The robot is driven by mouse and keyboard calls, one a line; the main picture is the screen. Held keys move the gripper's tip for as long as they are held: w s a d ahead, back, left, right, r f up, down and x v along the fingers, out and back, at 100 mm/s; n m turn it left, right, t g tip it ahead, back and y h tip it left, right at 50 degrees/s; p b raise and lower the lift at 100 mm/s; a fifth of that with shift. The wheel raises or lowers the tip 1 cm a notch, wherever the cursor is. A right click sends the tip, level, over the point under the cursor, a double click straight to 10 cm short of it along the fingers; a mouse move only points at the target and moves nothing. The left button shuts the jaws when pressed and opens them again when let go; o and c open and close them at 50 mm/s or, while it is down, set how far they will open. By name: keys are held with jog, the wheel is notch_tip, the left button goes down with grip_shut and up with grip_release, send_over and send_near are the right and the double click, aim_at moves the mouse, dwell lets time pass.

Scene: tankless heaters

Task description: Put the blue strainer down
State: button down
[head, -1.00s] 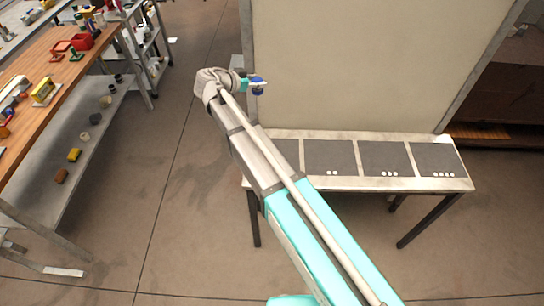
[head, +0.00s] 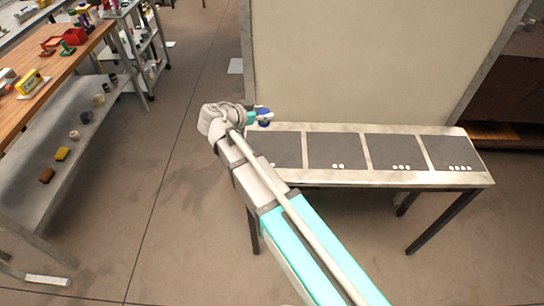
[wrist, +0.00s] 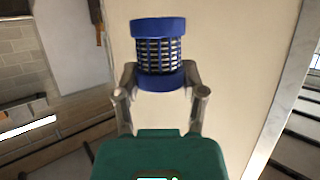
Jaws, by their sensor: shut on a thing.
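The blue strainer (wrist: 159,52) is a short cylinder with blue end caps and a dark mesh middle. In the wrist view my gripper (wrist: 160,82) is shut on its lower cap, one finger on each side. In the head view the strainer (head: 264,114) is a small blue and white shape at the end of my gripper (head: 257,116), by the far left corner of the low table (head: 380,178). The table carries a row of dark square pads with white dots. My arm hides part of the leftmost pad (head: 285,149). I cannot tell the strainer's exact height over the table.
A large beige panel (head: 350,60) stands behind the low table. A wooden workbench (head: 60,55) with tools and a lower shelf (head: 75,130) of small parts is at the left. The other pads, such as the third (head: 395,151), are bare. The floor between is clear.

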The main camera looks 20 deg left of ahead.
jog(key=s+d+f+b, duration=0.3)
jog(key=f+b, duration=0.3)
jog(key=f, duration=0.2)
jog(key=shift+s+b, duration=0.4)
jog(key=shift+s, duration=0.3)
jog(key=shift+s, duration=0.1)
jog(key=shift+s+d+m+h, duration=0.1)
jog(key=shift+s+m+h, duration=0.3)
jog(key=shift+s, duration=1.1)
jog(key=w+a+f+b, duration=0.2)
jog(key=w+f+b, duration=0.1)
jog(key=w+a+f+b, duration=0.2)
jog(key=w+f+b, duration=0.1)
jog(key=w, duration=0.1)
jog(key=w+a+f+b, duration=0.3)
jog(key=w, duration=0.1)
jog(key=shift+w, duration=0.15)
